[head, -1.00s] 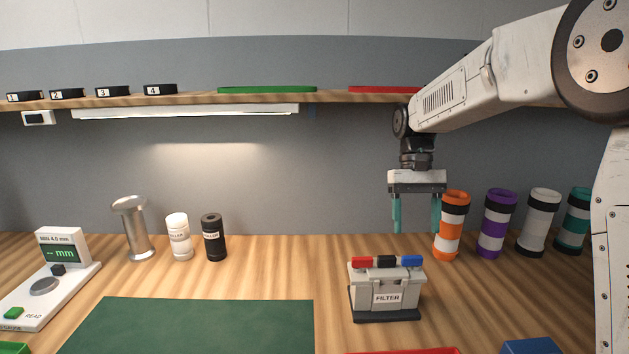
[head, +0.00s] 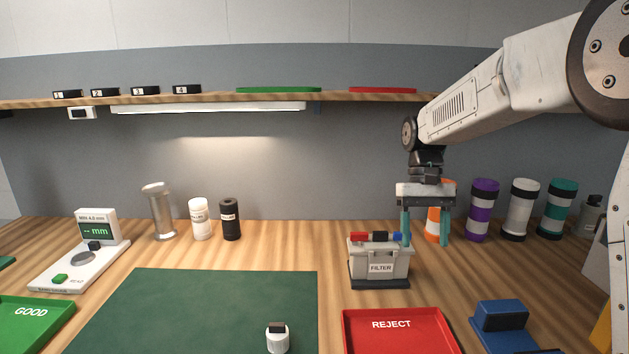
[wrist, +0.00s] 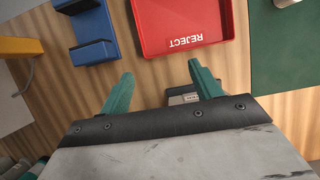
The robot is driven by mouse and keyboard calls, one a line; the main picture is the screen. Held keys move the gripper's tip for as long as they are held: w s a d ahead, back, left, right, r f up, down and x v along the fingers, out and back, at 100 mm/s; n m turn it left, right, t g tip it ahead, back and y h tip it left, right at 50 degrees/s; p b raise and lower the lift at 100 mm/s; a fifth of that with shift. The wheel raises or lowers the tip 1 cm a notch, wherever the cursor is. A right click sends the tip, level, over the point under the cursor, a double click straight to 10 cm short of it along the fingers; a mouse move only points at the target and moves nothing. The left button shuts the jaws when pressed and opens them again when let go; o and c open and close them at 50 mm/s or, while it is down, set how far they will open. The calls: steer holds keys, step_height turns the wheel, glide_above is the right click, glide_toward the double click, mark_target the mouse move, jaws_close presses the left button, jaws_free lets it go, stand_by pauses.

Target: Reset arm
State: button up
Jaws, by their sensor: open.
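My gripper (head: 425,228) points down with its two teal fingers apart and nothing between them. In the head view it hangs at the right end of the grey filter box (head: 379,268), in front of the orange-and-white tube (head: 433,222). Its left finger overlaps the box's right edge in the picture; I cannot tell whether they touch. In the wrist view the fingers (wrist: 160,85) are spread over the wooden table, and the filter box (wrist: 183,98) shows partly behind one finger.
A red REJECT tray (head: 397,332), a blue block-like stand (head: 502,322) and a green mat (head: 200,300) lie in front. A small white-and-black piece (head: 277,338) stands on the mat. Purple (head: 482,210), white (head: 521,212) and teal (head: 559,210) tubes stand at the back right.

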steer(key=s+d+t, duration=0.1)
steer(key=s+t, duration=0.1)
steer(key=s, duration=1.3)
steer(key=s+d+r+t, duration=0.1)
steer(key=s+d+t, duration=0.1)
steer(key=s, duration=1.4)
steer(key=shift+s+d+r+t, duration=0.25)
steer(key=shift+t, duration=0.55)
